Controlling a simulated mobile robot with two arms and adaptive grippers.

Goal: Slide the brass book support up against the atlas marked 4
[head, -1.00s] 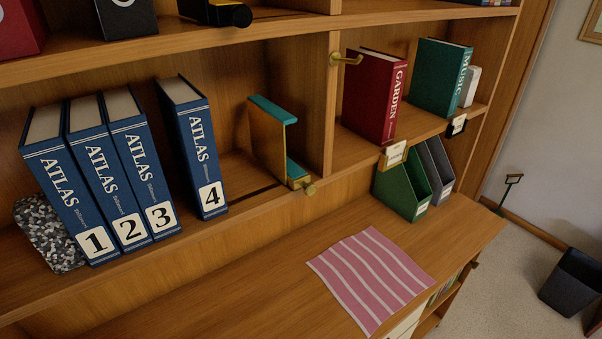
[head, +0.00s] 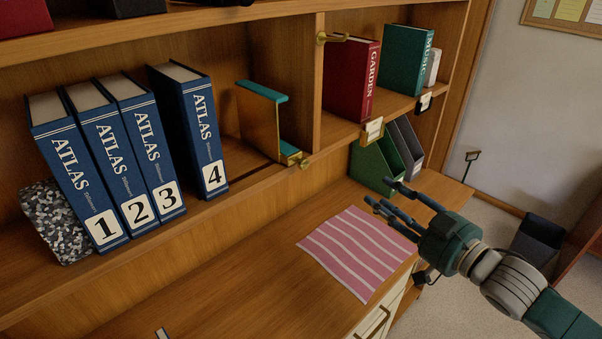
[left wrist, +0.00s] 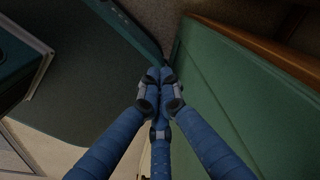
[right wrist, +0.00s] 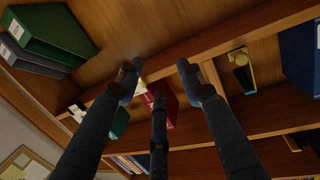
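The brass book support (head: 258,125), with teal edges and a small brass knob at its front, stands on the shelf to the right of the atlas marked 4 (head: 190,125), with bare shelf between them. It also shows in the right wrist view (right wrist: 239,72). Blue atlases 1 (head: 75,165), 2 (head: 110,150) and 3 (head: 145,145) stand left of atlas 4. My right gripper (head: 388,197) is open and empty, over the lower ledge, right of and below the support. My left gripper (left wrist: 159,80) has its fingertips together with nothing visible between them, away from the shelf books.
A speckled block (head: 55,222) stands left of atlas 1. An upright divider (head: 313,90) with a brass hook (head: 333,37) separates the support's bay from the red GARDEN book (head: 350,80). Green and grey file holders (head: 370,165) and a striped pink cloth (head: 355,250) are on the ledge below.

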